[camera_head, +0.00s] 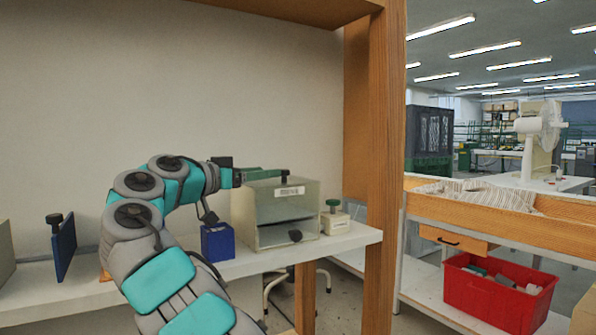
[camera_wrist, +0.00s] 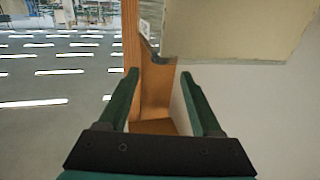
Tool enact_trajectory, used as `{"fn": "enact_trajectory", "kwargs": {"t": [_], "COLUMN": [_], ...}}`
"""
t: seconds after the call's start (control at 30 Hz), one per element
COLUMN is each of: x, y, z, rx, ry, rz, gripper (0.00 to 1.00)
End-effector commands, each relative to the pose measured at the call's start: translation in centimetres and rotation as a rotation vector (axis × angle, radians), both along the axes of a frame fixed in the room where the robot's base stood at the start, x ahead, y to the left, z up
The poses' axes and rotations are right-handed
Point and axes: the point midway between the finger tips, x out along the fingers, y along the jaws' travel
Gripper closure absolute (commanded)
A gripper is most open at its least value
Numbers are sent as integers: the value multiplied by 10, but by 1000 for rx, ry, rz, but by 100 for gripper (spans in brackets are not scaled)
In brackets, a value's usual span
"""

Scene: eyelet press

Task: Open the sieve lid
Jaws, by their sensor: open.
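The sieve, as far as I can tell, is the grey-green box (camera_head: 268,212) on the white shelf in the head view. In the wrist view my gripper (camera_wrist: 160,73) is open, with nothing between the fingers. A pale panel (camera_wrist: 235,28), likely part of the box, shows beyond the right finger.
A blue block (camera_head: 217,243) stands left of the box, and a small white block with a green knob (camera_head: 335,221) stands right. A dark blue plate (camera_head: 64,246) is farther left on the shelf (camera_head: 352,238). A wooden post (camera_head: 386,150) rises at the shelf's right end.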

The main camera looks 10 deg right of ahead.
Motion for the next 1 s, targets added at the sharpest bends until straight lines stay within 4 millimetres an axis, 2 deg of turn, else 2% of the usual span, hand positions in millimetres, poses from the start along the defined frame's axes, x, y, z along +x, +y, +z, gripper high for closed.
{"fn": "enact_trajectory", "kwargs": {"t": [0.27,0.63,0.93,1.0], "x": [10,40,43,43], "y": [-15,-60,-65,-65], "z": [-1,-1,-1,-1], "rx": [1,-1,-1,0], "ry": [-2,1,-1,-1], "rz": [-1,-1,1,1], "gripper": [34,34,34,40]}}
